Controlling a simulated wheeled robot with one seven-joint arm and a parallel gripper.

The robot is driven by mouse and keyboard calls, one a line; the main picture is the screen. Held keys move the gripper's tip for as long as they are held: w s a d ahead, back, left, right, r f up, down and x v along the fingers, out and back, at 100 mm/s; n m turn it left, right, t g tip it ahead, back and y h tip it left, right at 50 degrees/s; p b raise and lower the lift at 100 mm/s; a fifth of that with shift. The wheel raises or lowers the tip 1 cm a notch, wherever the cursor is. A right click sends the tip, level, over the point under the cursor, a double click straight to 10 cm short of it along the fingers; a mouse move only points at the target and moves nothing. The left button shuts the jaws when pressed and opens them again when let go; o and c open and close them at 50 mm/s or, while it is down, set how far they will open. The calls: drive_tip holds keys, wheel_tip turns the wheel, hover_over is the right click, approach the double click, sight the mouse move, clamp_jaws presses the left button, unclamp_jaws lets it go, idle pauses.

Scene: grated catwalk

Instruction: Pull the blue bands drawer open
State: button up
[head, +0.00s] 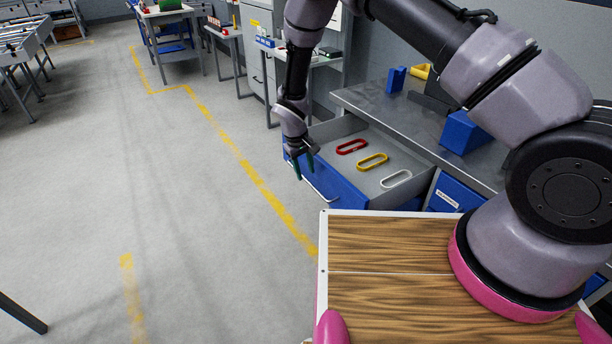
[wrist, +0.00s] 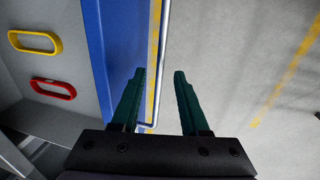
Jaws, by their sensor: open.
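The drawer with the blue front (head: 342,194) stands pulled out from under the metal bench. Inside its grey tray lie a red band (head: 351,146), a yellow band (head: 372,161) and a white band (head: 396,179). My gripper (head: 304,170) is at the outer side of the drawer front, fingers pointing down. In the wrist view, its two dark green fingers (wrist: 160,74) are apart. The thin metal bar handle (wrist: 156,60) shows between them, nearer the left finger; I cannot tell if it touches. The blue drawer front also shows in the wrist view (wrist: 112,45).
The metal bench (head: 370,98) carries a large blue block (head: 465,133) and a small blue holder (head: 396,79). Another blue drawer front with a label (head: 458,196) is beside the open drawer. The grey floor (head: 190,220) to the left is clear, with yellow lines.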

wheel_tip(320, 180, up, 8)
drive_tip(key=s+a, duration=0.1)
drive_tip(key=shift+a, duration=0.15)
drive_tip(key=d+r+m+t+y, duration=0.1)
drive_tip(key=d+r+m, duration=0.1)
drive_tip(key=d+r, duration=0.65)
drive_tip(key=d+r+m+y, duration=0.1)
drive_tip(key=d+r+m, duration=0.15)
drive_tip(key=r, duration=1.05)
drive_tip(key=d+r+m+t+y, duration=0.1)
drive_tip(key=d+r+m, duration=0.1)
drive_tip(key=d+r, duration=0.65)
drive_tip(key=s+d+r+m+t, duration=0.2)
drive_tip(key=s+d+r, duration=0.3)
drive_tip(key=s, duration=0.5)
drive_tip(key=s+d+r+m+t, duration=0.2)
drive_tip(key=s+d+r, duration=0.4)
drive_tip(key=s+r, duration=0.4)
drive_tip(key=shift+s+d+m+y, duration=0.25)
drive_tip(key=shift+s+m+y, duration=0.2)
drive_tip(key=shift+s, duration=0.1)
